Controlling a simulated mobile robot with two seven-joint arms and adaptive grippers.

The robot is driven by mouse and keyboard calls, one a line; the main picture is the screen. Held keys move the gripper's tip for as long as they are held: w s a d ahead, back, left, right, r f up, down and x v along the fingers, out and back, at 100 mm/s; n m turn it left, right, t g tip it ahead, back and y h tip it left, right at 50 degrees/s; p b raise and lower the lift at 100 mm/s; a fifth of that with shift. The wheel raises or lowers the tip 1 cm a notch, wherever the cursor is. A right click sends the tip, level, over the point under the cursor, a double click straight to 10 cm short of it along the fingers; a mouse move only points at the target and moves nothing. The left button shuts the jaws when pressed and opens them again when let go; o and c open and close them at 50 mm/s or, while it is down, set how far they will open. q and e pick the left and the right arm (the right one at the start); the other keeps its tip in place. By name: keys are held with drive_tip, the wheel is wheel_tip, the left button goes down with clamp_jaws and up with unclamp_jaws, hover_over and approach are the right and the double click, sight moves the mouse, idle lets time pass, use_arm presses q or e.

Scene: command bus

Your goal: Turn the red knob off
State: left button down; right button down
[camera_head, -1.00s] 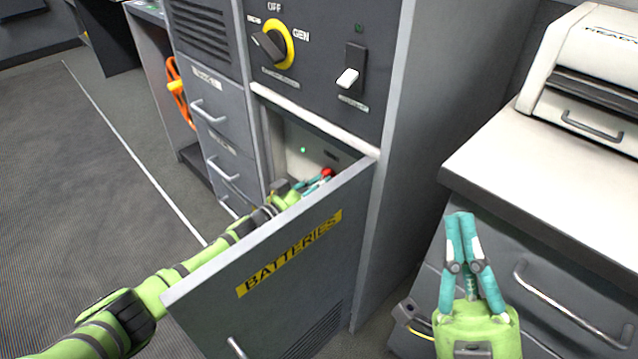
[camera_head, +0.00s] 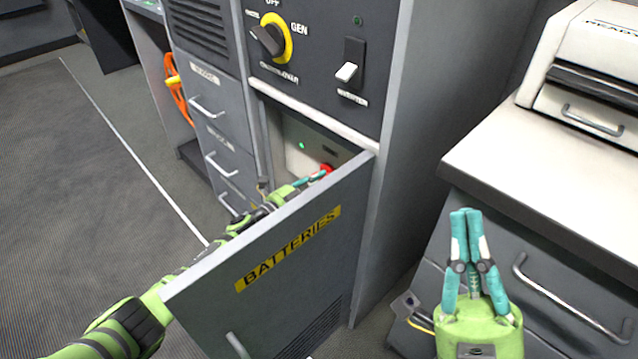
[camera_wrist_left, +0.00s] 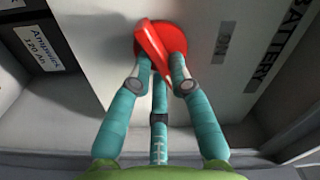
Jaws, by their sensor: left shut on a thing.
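The red knob (camera_wrist_left: 160,42) is on a pale panel inside the open battery compartment. In the left wrist view it has a round red base and a raised red handle that stands tilted. My left gripper (camera_wrist_left: 162,68) is shut on the handle, one finger on each side. In the head view the knob (camera_head: 327,168) shows as a small red spot above the door's top edge, with my left gripper (camera_head: 312,179) at it. The door hides much of my left arm. My right gripper (camera_head: 466,213) is upright in front of the right counter, its fingers together and empty.
A green light (camera_head: 302,145) glows inside the compartment. A yellow-ringed rotary switch (camera_head: 272,40) and a white toggle (camera_head: 347,71) are above. A white counter (camera_head: 560,170) is at right.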

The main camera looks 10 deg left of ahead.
use_arm(q)
drive_tip(key=m, duration=0.2)
drive_tip(key=m+b, duration=0.1)
drive_tip(key=m, duration=0.2)
drive_tip(key=shift+a+f, duration=0.1)
drive_tip(key=shift+f, duration=0.1)
idle(0.6)
drive_tip(key=c, duration=1.1)
unclamp_jaws()
drive_tip(key=shift+c, duration=0.2)
drive_tip(key=v, duration=1.2)
